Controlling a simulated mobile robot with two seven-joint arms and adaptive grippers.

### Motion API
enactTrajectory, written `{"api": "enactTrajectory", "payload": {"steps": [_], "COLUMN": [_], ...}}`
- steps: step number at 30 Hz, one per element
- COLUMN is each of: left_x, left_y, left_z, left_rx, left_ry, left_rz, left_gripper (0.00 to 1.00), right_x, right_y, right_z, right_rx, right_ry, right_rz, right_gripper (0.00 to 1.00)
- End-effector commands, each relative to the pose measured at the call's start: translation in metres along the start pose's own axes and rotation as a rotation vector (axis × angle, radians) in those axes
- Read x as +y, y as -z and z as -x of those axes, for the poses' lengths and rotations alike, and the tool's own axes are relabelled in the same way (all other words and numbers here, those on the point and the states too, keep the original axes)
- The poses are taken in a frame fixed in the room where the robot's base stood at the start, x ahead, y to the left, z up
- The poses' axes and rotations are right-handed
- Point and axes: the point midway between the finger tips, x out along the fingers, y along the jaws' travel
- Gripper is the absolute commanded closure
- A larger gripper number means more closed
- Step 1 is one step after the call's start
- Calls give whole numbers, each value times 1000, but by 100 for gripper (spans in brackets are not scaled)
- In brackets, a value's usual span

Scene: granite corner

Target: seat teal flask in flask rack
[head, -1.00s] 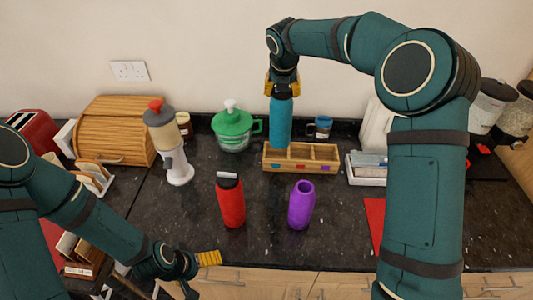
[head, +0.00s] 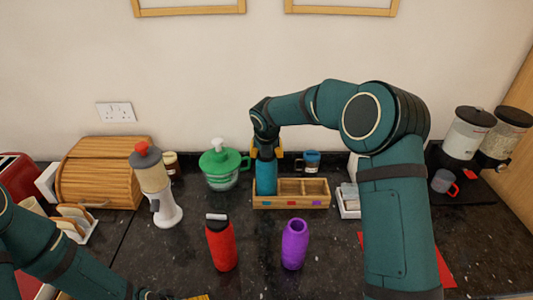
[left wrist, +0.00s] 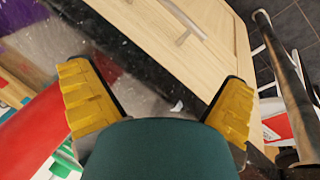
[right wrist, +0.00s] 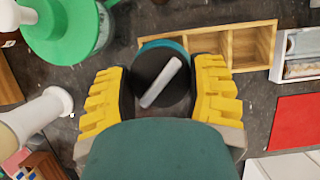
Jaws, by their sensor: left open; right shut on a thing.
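The teal flask (head: 266,178) stands upright in the left compartment of the wooden flask rack (head: 318,204); its lower end is hidden behind the rack's front wall, so I cannot tell whether it touches the floor. My right gripper (head: 266,154) is shut on its upper part from above. In the right wrist view the flask's dark cap with a grey handle (right wrist: 160,82) lies between the yellow fingers (right wrist: 162,92), with the rack (right wrist: 255,45) beyond. The rack's other two compartments look empty. My left gripper (left wrist: 160,100) is open and empty near the counter's front edge.
A red flask (head: 221,245) and a purple flask (head: 294,245) stand on the counter in front of the rack. A green lidded pot (head: 221,168) and a blue-topped jar (head: 312,161) are close to the rack.

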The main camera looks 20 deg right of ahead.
Motion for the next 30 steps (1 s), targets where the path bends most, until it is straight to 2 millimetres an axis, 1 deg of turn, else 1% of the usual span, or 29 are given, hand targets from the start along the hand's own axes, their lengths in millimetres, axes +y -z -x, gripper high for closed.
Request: {"api": "enactTrajectory", "payload": {"steps": [11,12,14,15,25,28,30], "left_x": [0,0,0,0,0,0,0], "left_y": [0,0,0,0,0,0,0], "left_z": [0,-1,0,0,0,0,0], "left_rx": [0,0,0,0,0,0,0], "left_ry": [0,0,0,0,0,0,0], "left_rz": [0,0,0,0,0,0,0], "left_gripper": [0,0,0,0,0,0,0], "right_x": [0,0,0,0,0,0,0], "right_y": [1,2,2,2,0,0,0], "right_z": [-3,-4,-4,-3,-1,8,18], "right_rx": [-2,0,0,0,-1,-3,-2], "right_ry": [0,1,1,1,0,-1,0], "right_rz": [1,1,1,1,0,-1,0], "right_gripper": [86,36,15,13,13,13,13]}}
